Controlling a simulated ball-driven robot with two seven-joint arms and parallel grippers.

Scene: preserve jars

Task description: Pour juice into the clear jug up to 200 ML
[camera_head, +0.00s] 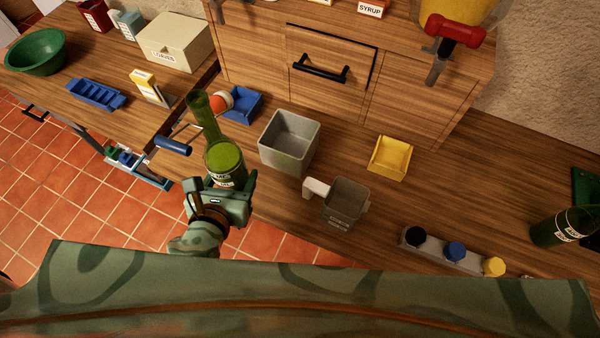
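A green see-through bottle (222,158) with a white label, partly readable as juice, stands roughly upright in my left gripper (222,196). The gripper is shut around its lower part, and yellow-green liquid shows inside. The clear jug (345,204) stands on the wooden counter to the right of the bottle. It has a pale handle on its left and markings on its front. No juice is visible in it, and the bottle is apart from it. My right gripper is not in view.
A grey square bin (289,142) stands between bottle and jug, farther back. A blue tray (241,104), a yellow tray (390,157), a rack with coloured knobs (453,251) and another green bottle (563,229) are around. Counter near the jug is clear.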

